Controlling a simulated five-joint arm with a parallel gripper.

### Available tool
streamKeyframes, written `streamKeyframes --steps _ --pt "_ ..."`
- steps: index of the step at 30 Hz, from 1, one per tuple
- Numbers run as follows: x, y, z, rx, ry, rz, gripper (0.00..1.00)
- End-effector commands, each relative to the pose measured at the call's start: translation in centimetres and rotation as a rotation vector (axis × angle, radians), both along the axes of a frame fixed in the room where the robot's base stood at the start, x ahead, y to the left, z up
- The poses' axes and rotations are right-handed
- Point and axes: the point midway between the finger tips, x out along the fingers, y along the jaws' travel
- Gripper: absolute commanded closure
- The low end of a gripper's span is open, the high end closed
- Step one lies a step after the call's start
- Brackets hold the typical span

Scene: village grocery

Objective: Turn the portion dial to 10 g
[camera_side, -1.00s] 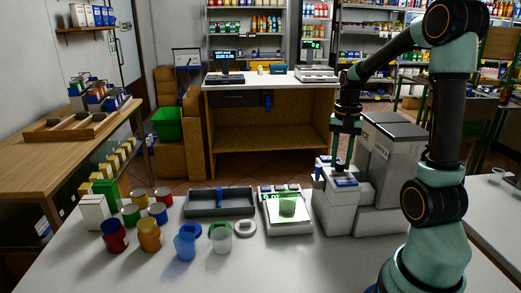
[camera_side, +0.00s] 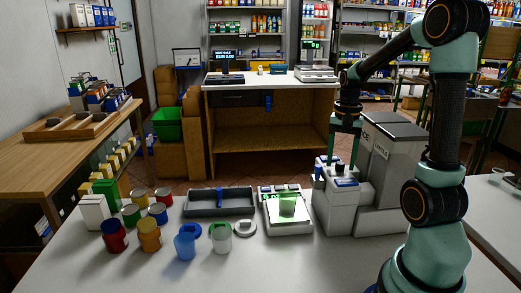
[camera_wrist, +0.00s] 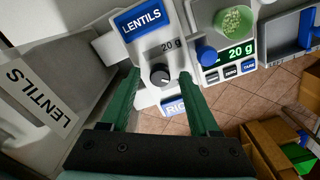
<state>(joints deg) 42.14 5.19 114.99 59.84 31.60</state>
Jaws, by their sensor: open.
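The portion dial (camera_wrist: 160,75) is a dark round knob with a light pointer mark, on the pale face of the lentil dispenser (camera_side: 333,212). "20 g" is printed beside it, to its upper right in the wrist view. In the side view the dial (camera_side: 340,169) is a small dark spot on the dispenser's top. My gripper (camera_wrist: 160,77) is open, with one green finger on each side of the dial and visible gaps between. In the side view my gripper (camera_side: 344,155) points down over the dispenser. Contact with the dial does not show.
A scale (camera_wrist: 245,50) reading 20 g stands beside the dispenser, bearing a green cup (camera_wrist: 234,20) of lentils. A grey tray (camera_side: 215,207) and several jars stand to the left in the side view.

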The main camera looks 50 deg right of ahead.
Motion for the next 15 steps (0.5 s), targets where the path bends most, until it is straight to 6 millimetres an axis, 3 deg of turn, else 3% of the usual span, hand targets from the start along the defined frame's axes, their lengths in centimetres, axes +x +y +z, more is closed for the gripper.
streamKeyframes --steps 5,15 --pt "0.1 -0.1 1.5 -0.003 -0.004 0.000 0.38" --pt "0.1 -0.1 8.3 -0.004 -0.004 0.000 0.38"
